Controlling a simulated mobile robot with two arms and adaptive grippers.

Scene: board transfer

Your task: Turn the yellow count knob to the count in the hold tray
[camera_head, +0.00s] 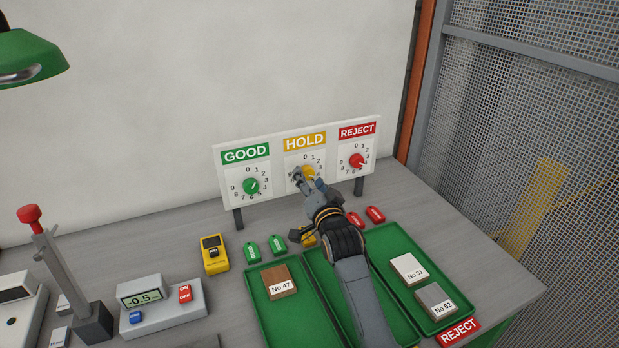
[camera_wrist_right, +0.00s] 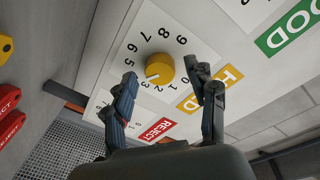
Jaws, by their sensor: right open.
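The yellow count knob (camera_head: 309,172) sits under the HOLD sign on the white panel. In the right wrist view the knob (camera_wrist_right: 160,67) has a white mark pointing near the 2 and 3; I cannot tell which exactly. My right gripper (camera_head: 309,180) is open at the knob. In the wrist view its fingers (camera_wrist_right: 161,73) stand on either side of the knob, and I see no clear contact. The middle green tray, the hold tray (camera_head: 322,275), lies largely behind my right arm; its visible parts look bare and the rest is hidden. My left gripper is not in view.
The green knob (camera_head: 251,186) and red knob (camera_head: 357,160) flank the yellow one. The left tray holds a brown board (camera_head: 279,282); the right tray holds two boards (camera_head: 408,268). Coloured tags, a yellow meter (camera_head: 214,254) and a scale (camera_head: 162,305) stand nearby.

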